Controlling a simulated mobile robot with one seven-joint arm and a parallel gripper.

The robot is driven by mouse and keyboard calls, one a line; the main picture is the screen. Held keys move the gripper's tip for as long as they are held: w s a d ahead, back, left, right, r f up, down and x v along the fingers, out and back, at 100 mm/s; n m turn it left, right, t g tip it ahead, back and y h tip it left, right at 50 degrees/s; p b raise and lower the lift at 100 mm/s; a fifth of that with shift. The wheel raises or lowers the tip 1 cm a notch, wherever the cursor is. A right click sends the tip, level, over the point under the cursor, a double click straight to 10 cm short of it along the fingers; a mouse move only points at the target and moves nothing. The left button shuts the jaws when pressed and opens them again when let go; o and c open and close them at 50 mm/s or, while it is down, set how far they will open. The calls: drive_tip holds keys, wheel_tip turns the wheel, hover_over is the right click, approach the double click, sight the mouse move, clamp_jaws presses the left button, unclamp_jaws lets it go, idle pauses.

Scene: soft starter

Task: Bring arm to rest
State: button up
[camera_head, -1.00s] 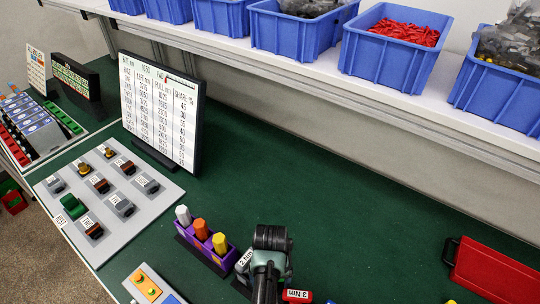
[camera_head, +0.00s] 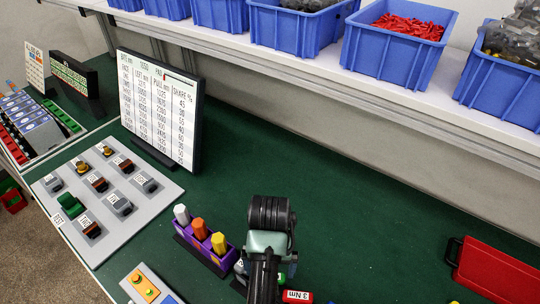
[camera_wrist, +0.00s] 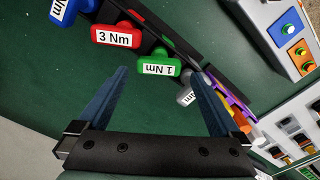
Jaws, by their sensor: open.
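My gripper (camera_wrist: 158,76) is open in the wrist view, with its two blue-grey fingers apart and nothing between them. It is over the green bench near a row of torque tools. The green tool labelled 1 Nm (camera_wrist: 158,67) lies ahead of the fingertips. The red 3 Nm tool (camera_wrist: 117,36), the blue tool marked with an Nm label (camera_wrist: 72,10) and a grey one (camera_wrist: 186,93) stand in the same row. In the head view my arm rises at the lower middle and hides the fingers. The red 3 Nm tool (camera_head: 297,296) shows beside it.
A purple holder (camera_head: 222,262) with white, orange and yellow pegs stands left of my arm. A grey component board (camera_head: 110,200) and an upright table sign (camera_head: 158,105) are farther left. Blue bins (camera_head: 393,55) line the shelf above.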

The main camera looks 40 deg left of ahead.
drive_tip(key=r, duration=0.2)
drive_tip(key=shift+w+a+r, duration=0.1)
drive_tip(key=shift+w+r, duration=0.1)
drive_tip(key=shift+r, duration=0.1)
drive_tip(key=shift+s+r, duration=0.15)
drive_tip(key=shift+r, duration=0.4)
drive_tip(key=w+d+r+m+t+y+b, duration=0.2)
drive_tip(key=w+r+t+y, duration=0.2)
drive_tip(key=w+r+t, duration=0.85)
drive_tip(key=w+d+r+m+t+b, duration=0.15)
drive_tip(key=d+r, duration=0.25)
drive_tip(key=r, duration=0.7)
drive_tip(key=w+d+r+m+t, duration=0.1)
drive_tip(key=w+d+r+t, duration=0.2)
drive_tip(key=r, duration=0.8)
drive_tip(key=s+d+r+m+t+h, duration=0.1)
drive_tip(key=s+d+r+t, duration=0.2)
drive_tip(key=r, duration=0.4)
drive_tip(key=s+d+r+t+h+b, duration=0.1)
drive_tip(key=s+d+r+t, duration=0.2)
drive_tip(key=s+r, duration=0.3)
drive_tip(key=s+d+r+m+t+h, duration=0.1)
drive_tip(key=s+d+r+t, duration=0.3)
drive_tip(key=r, duration=0.4)
drive_tip(key=shift+s+d+m+h, duration=0.35)
drive_tip(key=shift+s+d+h, duration=0.1)
drive_tip(key=shift+s+h, duration=0.05)
